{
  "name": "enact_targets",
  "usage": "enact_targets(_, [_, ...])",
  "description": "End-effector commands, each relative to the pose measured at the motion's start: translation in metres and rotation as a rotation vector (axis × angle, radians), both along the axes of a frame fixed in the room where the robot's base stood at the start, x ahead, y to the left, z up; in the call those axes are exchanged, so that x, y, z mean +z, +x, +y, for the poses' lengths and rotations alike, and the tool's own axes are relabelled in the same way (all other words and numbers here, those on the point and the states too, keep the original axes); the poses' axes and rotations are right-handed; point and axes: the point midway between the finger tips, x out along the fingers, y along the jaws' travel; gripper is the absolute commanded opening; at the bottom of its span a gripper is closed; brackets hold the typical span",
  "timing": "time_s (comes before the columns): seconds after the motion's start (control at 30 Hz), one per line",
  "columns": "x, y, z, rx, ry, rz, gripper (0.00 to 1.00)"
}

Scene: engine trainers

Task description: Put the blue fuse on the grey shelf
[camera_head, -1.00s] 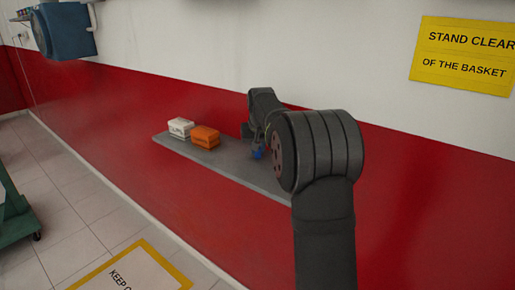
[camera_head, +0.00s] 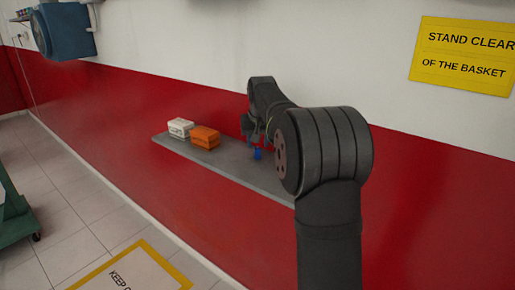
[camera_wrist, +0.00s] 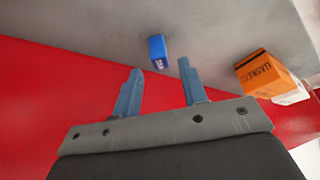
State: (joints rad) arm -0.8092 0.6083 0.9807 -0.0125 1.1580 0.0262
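The blue fuse (camera_head: 257,155) stands on the grey shelf (camera_head: 225,166), to the right of the boxes. In the wrist view the blue fuse (camera_wrist: 157,52) rests on the bare grey shelf surface (camera_wrist: 90,22). My gripper (camera_wrist: 160,68) is open, its two blue-grey fingers wide apart and nothing held between them. The fuse lies just beyond the fingertips, apart from them. In the head view my gripper (camera_head: 255,138) is just above the fuse, partly hidden by my arm.
An orange box (camera_head: 205,137) and a white box (camera_head: 180,128) sit on the left part of the shelf. The red and white wall runs behind it. My arm hides the shelf's right end. A yellow sign (camera_head: 464,56) is on the wall.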

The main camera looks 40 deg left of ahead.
Motion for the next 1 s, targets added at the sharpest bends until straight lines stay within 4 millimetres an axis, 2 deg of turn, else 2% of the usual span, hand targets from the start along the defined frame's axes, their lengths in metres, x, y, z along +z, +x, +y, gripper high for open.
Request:
enact_targets(0.03, [0.013, -0.003, -0.003, 0.0, 0.003, -0.003, 0.39])
enact_targets(0.2, [0.046, -0.013, -0.013, 0.0, 0.002, -0.002, 0.39])
enact_targets(0.4, [0.07, -0.021, -0.02, 0.0, 0.001, -0.001, 0.39])
enact_targets(0.63, [0.078, -0.023, -0.023, 0.0, 0.0, 0.0, 0.39])
enact_targets(0.87, [0.077, -0.023, -0.023, 0.0, -0.001, 0.001, 0.39])
enact_targets(1.0, [0.07, -0.021, -0.021, 0.0, -0.002, 0.002, 0.39])
